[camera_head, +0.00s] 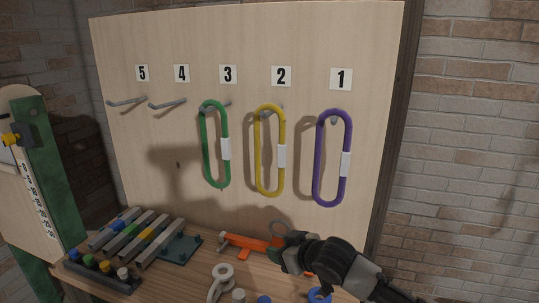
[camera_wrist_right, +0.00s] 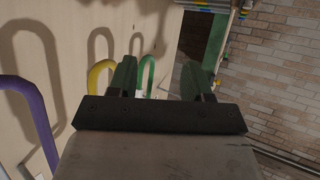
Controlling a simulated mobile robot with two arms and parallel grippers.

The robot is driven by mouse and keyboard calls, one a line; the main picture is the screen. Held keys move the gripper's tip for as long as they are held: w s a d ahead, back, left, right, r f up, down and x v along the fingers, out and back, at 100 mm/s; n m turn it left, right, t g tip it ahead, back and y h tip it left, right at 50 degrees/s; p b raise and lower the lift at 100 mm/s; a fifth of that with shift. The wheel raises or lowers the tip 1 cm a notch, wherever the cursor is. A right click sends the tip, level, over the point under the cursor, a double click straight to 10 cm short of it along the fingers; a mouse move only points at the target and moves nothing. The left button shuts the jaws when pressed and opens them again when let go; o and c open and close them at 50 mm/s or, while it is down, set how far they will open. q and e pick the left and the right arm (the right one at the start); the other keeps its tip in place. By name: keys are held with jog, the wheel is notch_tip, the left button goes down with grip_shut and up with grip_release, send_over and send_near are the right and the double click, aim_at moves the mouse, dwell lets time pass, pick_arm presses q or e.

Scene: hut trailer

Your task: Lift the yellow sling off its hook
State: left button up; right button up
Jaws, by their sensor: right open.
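The yellow sling (camera_head: 258,150) is a long closed loop with a white label on its right strand. It hangs upright from the hook (camera_head: 265,113) under the number 2 on the wooden board. In the right wrist view, the top of the yellow sling (camera_wrist_right: 96,74) shows left of the fingers, partly hidden by my gripper. My right gripper (camera_head: 283,245) is below and slightly right of the yellow sling in the head view, apart from it. My left gripper is not in view.
A green sling (camera_head: 206,150) hangs under number 3 and a purple sling (camera_head: 317,165) under number 1. Hooks 4 (camera_head: 168,104) and 5 (camera_head: 127,102) are bare. The bench below holds an orange tool (camera_head: 243,242), a white ring (camera_head: 222,271) and a block rack (camera_head: 140,235).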

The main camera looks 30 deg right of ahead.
jog(key=w+d+r+t, duration=0.2)
jog(key=d+r, duration=0.2)
jog(key=r, duration=0.2)
jog(key=w+d+r+t, duration=0.1)
jog(key=w+d+r, duration=0.2)
jog(key=r, duration=0.4)
jog(key=m+t, duration=0.1)
jog(key=t, duration=0.1)
send_near(283, 142)
jog(key=w+p, duration=0.1)
jog(key=w, duration=0.2)
jog(key=w+p, duration=0.1)
jog(key=w, duration=0.1)
jog(key=shift+a+r+p, duration=0.25)
jog(key=shift+r+p, duration=0.05)
jog(key=shift+w+a+f, duration=0.1)
jog(key=shift+w, duration=0.4)
jog(key=shift+w+p, duration=0.35)
jog(key=shift+p, duration=0.2)
jog(key=w+p, duration=0.2)
jog(key=w, duration=0.1)
jog(key=shift+w+a+f, duration=0.3)
jog(key=shift+w+f, duration=0.1)
jog(key=shift+w, duration=0.3)
jog(key=shift+s, duration=0.15)
jog(key=shift+c, duration=0.8)
grip_shut()
